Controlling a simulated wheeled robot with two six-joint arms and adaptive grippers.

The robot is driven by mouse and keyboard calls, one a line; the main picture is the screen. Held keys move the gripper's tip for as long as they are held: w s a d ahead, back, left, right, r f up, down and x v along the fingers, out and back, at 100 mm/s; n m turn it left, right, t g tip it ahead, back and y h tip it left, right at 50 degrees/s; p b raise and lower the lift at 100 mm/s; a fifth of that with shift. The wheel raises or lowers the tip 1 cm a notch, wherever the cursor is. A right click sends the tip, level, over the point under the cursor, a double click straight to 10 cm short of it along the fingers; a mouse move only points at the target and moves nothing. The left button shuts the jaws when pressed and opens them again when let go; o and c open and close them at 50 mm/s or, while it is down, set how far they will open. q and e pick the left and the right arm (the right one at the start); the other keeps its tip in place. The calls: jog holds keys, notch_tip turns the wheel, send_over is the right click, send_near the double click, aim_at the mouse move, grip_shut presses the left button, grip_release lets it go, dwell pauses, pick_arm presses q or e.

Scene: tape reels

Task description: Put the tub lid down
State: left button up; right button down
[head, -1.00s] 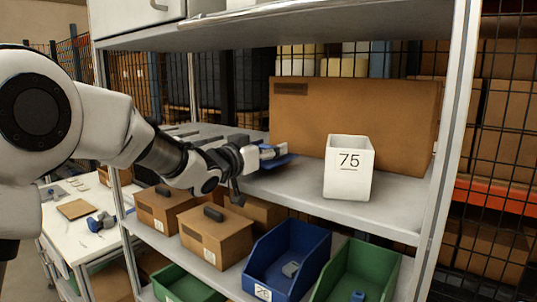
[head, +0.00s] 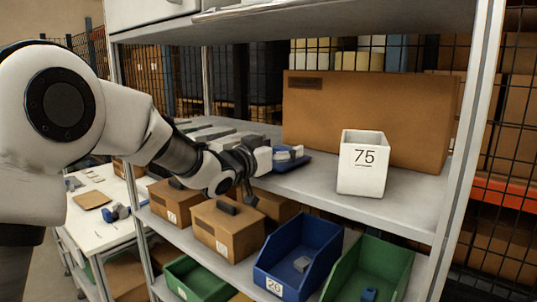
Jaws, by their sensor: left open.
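I cannot tell whether the two touch. A white tub (head: 363,176) marked 75 stands upright on the shelf to the right. My right gripper is not in view.
A large cardboard box (head: 372,115) fills the shelf behind the tub. Below stand brown boxes (head: 228,232), a blue bin (head: 299,250) and a green bin (head: 372,268). A shelf post (head: 462,170) rises at the right. Bare shelf (head: 318,181) shows between blue piece and tub.

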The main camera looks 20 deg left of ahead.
pick_arm(q)
jog(key=b+v, duration=0.1)
jog(key=v, duration=1)
jog(key=shift+s, duration=0.25)
dwell(0.6)
